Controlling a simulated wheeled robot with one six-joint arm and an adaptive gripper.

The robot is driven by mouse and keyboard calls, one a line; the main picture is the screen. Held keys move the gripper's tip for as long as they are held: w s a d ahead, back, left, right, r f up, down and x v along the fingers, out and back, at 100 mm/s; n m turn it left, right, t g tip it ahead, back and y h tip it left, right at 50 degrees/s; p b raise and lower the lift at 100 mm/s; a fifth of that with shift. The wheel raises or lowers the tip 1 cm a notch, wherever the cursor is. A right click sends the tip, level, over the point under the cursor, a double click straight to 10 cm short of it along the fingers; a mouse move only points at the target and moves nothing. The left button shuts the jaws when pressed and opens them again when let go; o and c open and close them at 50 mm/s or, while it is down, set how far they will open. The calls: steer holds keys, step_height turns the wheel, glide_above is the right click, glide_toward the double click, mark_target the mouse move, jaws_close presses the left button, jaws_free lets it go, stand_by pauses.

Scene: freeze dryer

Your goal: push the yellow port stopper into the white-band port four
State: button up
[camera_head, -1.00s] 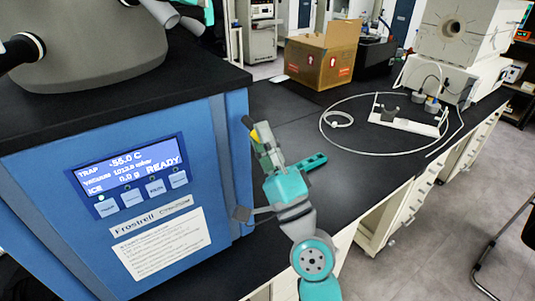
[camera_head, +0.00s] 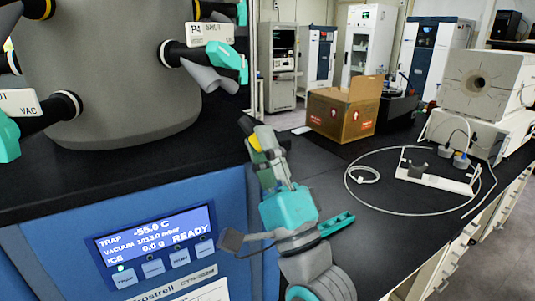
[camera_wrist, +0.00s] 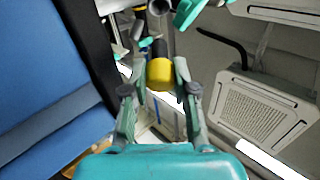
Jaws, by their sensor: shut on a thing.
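The yellow port stopper (camera_head: 254,142) with a black end is in my gripper (camera_head: 262,147), above the bench and right of the dryer's front corner. In the wrist view the stopper (camera_wrist: 159,74) sits between the two fingers of my gripper (camera_wrist: 163,79), its black end pointing away from me. Port four (camera_head: 180,54) sticks out from the grey drum at upper left. It has a white band (camera_head: 163,53), a P4 label (camera_head: 208,33), a teal handle (camera_head: 230,62) and grey tube ends. The stopper is apart from the port, below and right of it.
The blue dryer body (camera_head: 140,205) with its lit display (camera_head: 157,234) stands close on the left. Another port marked VAC (camera_head: 22,103) is further left. A teal part (camera_head: 337,224), a cardboard box (camera_head: 345,113) and a looped hose (camera_head: 350,193) lie on the black bench.

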mark_target(240, 121)
steer(key=shift+w+a+r, duration=0.3)
steer(key=shift+a+r, duration=0.3)
steer(key=shift+w+a+r, duration=0.25)
steer(key=shift+a+r, duration=0.3)
steer(key=shift+a, duration=0.05)
steer(key=shift+w+a+r, duration=0.3)
steer(key=shift+a+r, duration=0.3)
steer(key=shift+w+a+r, duration=0.25)
steer(key=shift+a+r, duration=0.35)
steer(key=shift+w+a+r, duration=0.25)
steer(key=shift+a+r, duration=0.3)
steer(key=shift+r, duration=0.05)
stand_by(1.6)
steer(key=o, duration=1)
steer(key=shift+s+d+f, duration=0.15)
steer(key=shift+s+f, duration=0.15)
steer(key=shift+f, duration=0.15)
steer(key=s+d, duration=0.2)
steer(key=s, duration=0.1)
steer(key=s+d, duration=0.2)
steer(key=s, duration=0.1)
steer(key=s+d, duration=0.2)
steer(key=s, duration=0.2)
steer(key=shift+d, duration=0.3)
